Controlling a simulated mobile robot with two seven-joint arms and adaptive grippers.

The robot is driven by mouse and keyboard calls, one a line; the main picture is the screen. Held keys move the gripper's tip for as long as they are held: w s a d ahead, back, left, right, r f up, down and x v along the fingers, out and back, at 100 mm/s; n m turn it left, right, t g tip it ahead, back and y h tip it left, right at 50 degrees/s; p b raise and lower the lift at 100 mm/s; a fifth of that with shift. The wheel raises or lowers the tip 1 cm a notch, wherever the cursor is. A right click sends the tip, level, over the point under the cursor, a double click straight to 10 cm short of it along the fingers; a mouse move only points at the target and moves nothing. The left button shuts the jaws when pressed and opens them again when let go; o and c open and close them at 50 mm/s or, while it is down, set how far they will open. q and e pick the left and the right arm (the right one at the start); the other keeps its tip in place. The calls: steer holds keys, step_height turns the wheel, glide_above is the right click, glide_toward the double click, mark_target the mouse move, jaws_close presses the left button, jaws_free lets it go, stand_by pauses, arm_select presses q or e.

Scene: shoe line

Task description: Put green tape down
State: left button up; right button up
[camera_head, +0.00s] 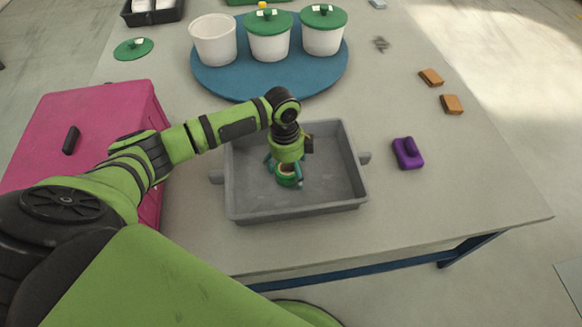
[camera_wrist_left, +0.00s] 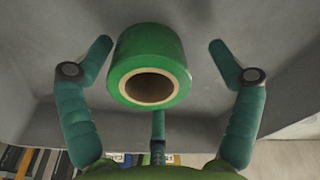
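The green tape (camera_wrist_left: 150,52) is a roll with a tan cardboard core, seen in the left wrist view between my left gripper's spread fingers. Gaps show between the roll and both side fingers, and a third finger shows below it. In the head view the green tape (camera_head: 289,181) is inside the grey tray (camera_head: 246,203), partly hidden by my left gripper (camera_head: 285,170), which points down over it. The roll appears to rest on the tray floor. My left gripper is open. My right gripper is not in view.
A pink box (camera_head: 98,112) stands left of the tray. A purple object (camera_head: 407,153) lies to the right, with two orange blocks (camera_head: 431,77) farther back. A blue round mat (camera_head: 225,84) holds white pots (camera_head: 213,42). The table's front right is clear.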

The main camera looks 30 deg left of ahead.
arm_select(q)
steer(key=shift+r, duration=0.1)
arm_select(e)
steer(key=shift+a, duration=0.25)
arm_select(q)
steer(key=shift+r, duration=0.3)
step_height(320, 180, up, 11)
steer(key=a+p, duration=0.1)
steer(key=shift+r, duration=0.2)
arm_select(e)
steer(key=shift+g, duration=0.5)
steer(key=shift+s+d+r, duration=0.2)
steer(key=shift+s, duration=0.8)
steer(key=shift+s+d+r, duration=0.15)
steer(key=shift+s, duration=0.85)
arm_select(q)
steer(key=shift+a, duration=0.1)
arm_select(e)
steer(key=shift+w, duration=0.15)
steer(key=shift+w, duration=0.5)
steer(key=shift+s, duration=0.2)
